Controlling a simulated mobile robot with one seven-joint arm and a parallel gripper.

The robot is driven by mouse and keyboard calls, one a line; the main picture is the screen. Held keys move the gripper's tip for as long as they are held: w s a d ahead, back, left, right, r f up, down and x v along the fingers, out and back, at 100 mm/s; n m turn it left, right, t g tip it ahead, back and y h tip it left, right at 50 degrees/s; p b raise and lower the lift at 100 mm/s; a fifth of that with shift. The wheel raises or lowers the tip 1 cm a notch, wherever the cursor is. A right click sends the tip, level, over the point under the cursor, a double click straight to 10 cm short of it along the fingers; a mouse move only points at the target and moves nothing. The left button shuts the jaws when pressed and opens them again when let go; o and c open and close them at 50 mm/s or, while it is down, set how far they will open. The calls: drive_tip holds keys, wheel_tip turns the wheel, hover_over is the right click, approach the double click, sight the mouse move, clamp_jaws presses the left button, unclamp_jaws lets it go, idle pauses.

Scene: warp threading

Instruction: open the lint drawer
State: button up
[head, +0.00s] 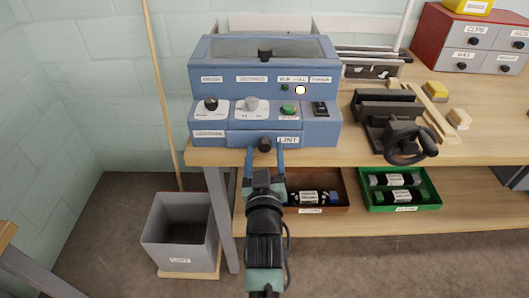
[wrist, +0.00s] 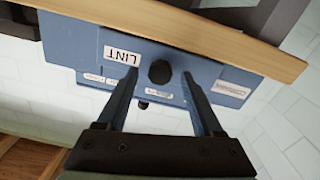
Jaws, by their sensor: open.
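The lint drawer (head: 284,140) is a blue panel low on the front of the blue machine (head: 262,75), with a white LINT label and a round black knob (head: 265,145). The drawer looks shut, with its front about flush with the machine. In the wrist view the knob (wrist: 159,72) sits between and just beyond my two fingertips. My gripper (head: 265,153) is open, with one blue finger on each side of the knob. In the wrist view my gripper (wrist: 155,75) shows a gap between each finger and the knob. Whether the fingertips touch the drawer front is unclear.
The machine stands on a wooden bench (head: 460,140). A black vise (head: 395,120) is to its right. A grey bin (head: 181,230) labelled LINT stands on the floor at left. A brown tray (head: 325,205) and a green tray (head: 400,200) sit on the lower shelf.

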drive_tip(key=shift+w, duration=0.3)
clamp_jaws()
idle(1.3)
